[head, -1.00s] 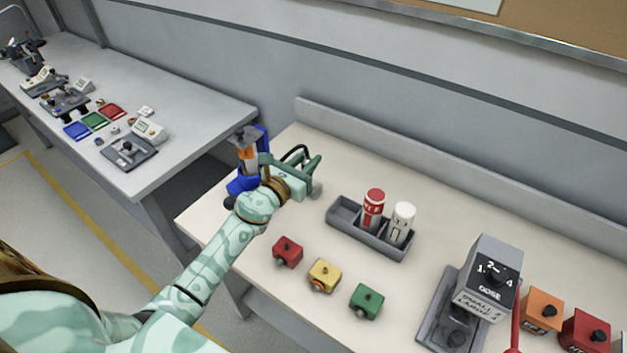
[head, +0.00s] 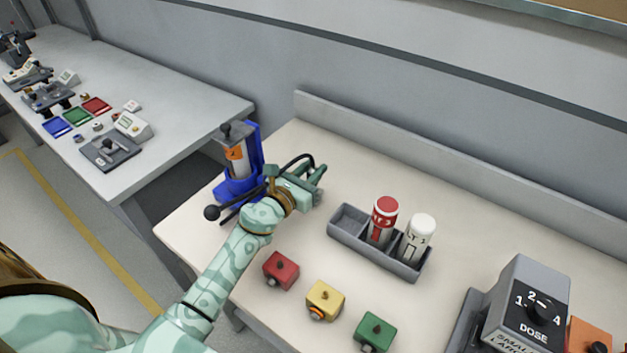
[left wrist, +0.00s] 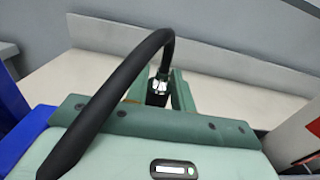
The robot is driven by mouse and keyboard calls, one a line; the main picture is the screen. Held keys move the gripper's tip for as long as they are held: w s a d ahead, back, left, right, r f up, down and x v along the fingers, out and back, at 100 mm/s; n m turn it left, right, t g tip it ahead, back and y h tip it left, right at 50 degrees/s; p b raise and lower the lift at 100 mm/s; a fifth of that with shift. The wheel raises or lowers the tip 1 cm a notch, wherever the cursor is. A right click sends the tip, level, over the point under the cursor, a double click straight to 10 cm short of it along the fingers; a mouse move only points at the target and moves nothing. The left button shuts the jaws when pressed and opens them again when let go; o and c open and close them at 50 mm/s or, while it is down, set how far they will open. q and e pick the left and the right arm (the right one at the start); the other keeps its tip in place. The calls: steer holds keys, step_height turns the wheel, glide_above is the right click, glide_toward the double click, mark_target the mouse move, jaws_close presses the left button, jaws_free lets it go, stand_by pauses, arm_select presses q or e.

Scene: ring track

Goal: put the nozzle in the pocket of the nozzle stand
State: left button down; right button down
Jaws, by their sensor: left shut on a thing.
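My left gripper (head: 316,174) is over the left part of the beige table, to the right of a blue stand (head: 254,150). In the left wrist view its green fingers (left wrist: 159,90) are shut on a black and silver nozzle (left wrist: 157,87) at the end of a black hose. The hose (left wrist: 110,100) arches over the gripper. The blue stand holds an upright clear cylinder with an orange label (head: 236,153). I cannot tell which part is the nozzle stand's pocket; the gripper and arm hide part of this area. My right gripper is not in view.
A grey tray (head: 342,236) holds a red bottle (head: 384,220) and a white bottle (head: 420,238); its left compartment is empty. Red (head: 281,271), yellow (head: 324,300) and green (head: 375,333) boxes stand in front. A grey dose unit (head: 525,305) is at right.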

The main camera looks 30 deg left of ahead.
arm_select(q)
step_height(320, 180, down, 2)
steer(key=shift+b, duration=0.35)
steer(key=shift+r, duration=0.2)
steer(key=shift+f, duration=0.15)
steer(key=c, duration=1.2)
jaws_free()
